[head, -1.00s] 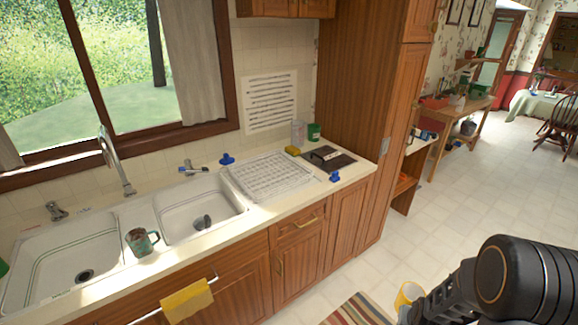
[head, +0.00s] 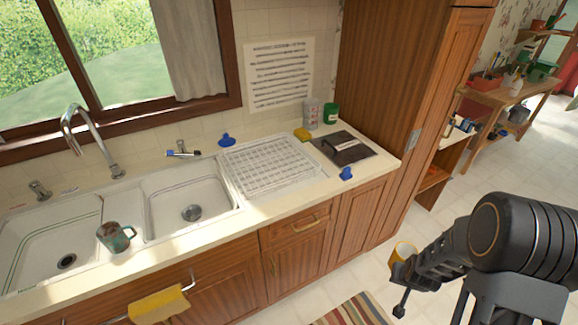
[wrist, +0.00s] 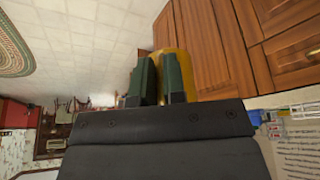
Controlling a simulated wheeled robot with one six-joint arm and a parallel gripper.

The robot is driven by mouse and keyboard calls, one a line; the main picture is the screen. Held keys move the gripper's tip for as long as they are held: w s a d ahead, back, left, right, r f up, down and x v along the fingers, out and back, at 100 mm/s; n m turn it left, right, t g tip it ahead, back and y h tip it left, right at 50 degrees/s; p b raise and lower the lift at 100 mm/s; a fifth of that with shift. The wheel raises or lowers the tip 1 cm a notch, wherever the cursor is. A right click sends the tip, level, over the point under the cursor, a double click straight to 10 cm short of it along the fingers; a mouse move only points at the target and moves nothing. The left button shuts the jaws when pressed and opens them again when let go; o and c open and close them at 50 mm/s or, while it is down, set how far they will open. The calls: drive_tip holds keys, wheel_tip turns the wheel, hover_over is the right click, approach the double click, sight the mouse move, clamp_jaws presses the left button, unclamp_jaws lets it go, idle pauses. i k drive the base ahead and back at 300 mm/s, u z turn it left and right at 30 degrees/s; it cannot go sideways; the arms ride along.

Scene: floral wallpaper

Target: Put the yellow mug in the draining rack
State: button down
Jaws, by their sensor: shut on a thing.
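The yellow mug (head: 403,253) is at the end of my arm in the head view, held above the floor in front of the cabinets. In the wrist view my gripper (wrist: 160,80) is shut on the yellow mug (wrist: 184,60), whose body shows behind and beside the two green fingers. Most of the mug is hidden by the fingers and arm. The white draining rack (head: 268,165) lies on the counter right of the sinks, and it looks empty. My gripper is apart from it, lower and to the right.
A teal and brown mug (head: 115,237) stands at the sink's front edge. Right of the rack are a yellow sponge (head: 302,134), a dark board (head: 343,147), a green can (head: 331,113) and a blue item (head: 346,173).

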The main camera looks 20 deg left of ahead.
sight(259, 178)
drive_tip(key=u, duration=1.7)
